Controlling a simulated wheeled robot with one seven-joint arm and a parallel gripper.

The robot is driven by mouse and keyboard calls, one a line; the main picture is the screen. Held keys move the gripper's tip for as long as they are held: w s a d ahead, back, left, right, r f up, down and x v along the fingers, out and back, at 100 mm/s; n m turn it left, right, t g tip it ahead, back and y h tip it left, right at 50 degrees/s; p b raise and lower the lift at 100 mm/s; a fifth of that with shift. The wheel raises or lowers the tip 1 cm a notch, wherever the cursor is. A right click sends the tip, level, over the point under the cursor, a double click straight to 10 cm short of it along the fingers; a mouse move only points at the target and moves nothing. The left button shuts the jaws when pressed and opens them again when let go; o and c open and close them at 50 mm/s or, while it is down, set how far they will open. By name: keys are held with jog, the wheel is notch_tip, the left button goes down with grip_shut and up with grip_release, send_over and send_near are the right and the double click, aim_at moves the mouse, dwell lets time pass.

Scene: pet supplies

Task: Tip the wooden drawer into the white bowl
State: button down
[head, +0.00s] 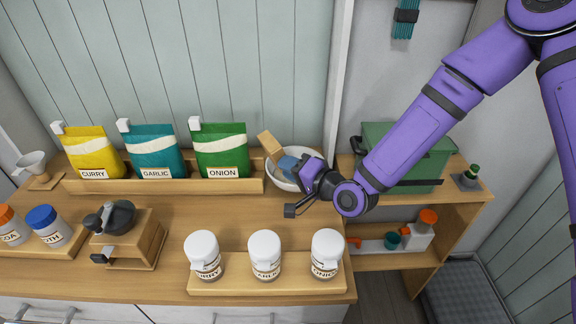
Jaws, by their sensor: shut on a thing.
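The small wooden drawer (270,146) is tilted up over the left part of the white bowl (313,153). My gripper (291,168) is shut on the drawer, coming in from the right above the bowl. The bowl stands at the back right of the counter, partly hidden behind my gripper and the drawer. I cannot see into the drawer or tell whether anything is falling from it. Most of the bowl's inside is hidden.
Left of the bowl, a wooden rack (150,184) holds yellow, teal and green bags. A wooden-based grinder (128,250) stands front left. White-lidded jars (264,258) stand on a front board. A green crate (425,143) sits on the right shelf. The counter's middle is clear.

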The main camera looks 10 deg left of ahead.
jog(key=m, duration=0.1)
jog(key=m+y, duration=0.1)
jog(key=m, duration=0.1)
jog(key=w+d+m+y, duration=0.1)
jog(key=shift+f+m+t, duration=0.3)
jog(key=shift+t, duration=0.1)
jog(key=shift+d, duration=0.15)
dwell(0.3)
jog(key=shift+w+d+m+t+y, duration=0.2)
jog(key=shift+m+t+y, duration=0.1)
jog(key=shift+m, duration=0.5)
jog(key=shift+w+d+m, duration=0.15)
jog(key=shift+d+m, duration=0.05)
jog(key=shift+m, duration=0.7)
dwell(0.5)
